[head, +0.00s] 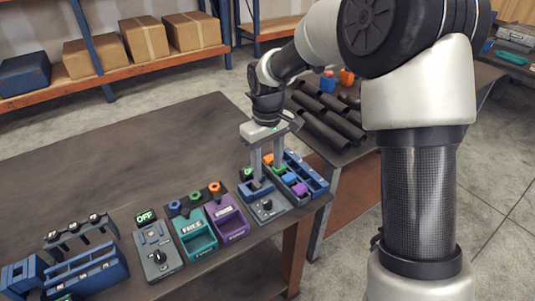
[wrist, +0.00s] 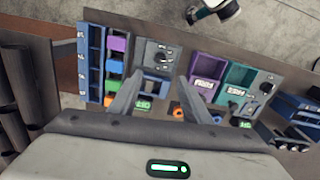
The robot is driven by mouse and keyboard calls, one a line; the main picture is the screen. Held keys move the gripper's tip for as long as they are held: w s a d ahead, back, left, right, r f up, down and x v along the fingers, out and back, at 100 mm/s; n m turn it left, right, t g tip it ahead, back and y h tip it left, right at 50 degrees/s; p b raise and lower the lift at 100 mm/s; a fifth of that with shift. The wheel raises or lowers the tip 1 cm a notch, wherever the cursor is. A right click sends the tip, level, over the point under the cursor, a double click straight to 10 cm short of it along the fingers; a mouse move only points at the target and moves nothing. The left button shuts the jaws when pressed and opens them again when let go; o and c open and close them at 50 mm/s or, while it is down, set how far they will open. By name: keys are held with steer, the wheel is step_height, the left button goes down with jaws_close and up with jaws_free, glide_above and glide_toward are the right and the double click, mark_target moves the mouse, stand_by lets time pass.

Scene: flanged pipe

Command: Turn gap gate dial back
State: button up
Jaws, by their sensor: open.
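A grey box with a round dark dial (head: 267,204) stands near the right end of the table, just in front of my gripper. The same dial (wrist: 161,57) shows in the wrist view, beyond my fingertips. A second grey box with a dark dial (head: 159,256) stands further left, behind it an OFF sign (head: 146,216). I cannot read which box is the gap gate. My gripper (head: 268,172) points down, open and empty, over the back part of the right dial box. In the wrist view its fingers (wrist: 160,84) are spread, apart from the dial.
Teal (head: 200,246) and purple (head: 236,225) bins stand between the dial boxes. A tray of coloured blocks (head: 290,180) and a blue rack (head: 318,184) sit close to the right. Blue fixtures (head: 95,272) stand at the left. The table's back is clear.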

steer(key=shift+r, duration=1.9)
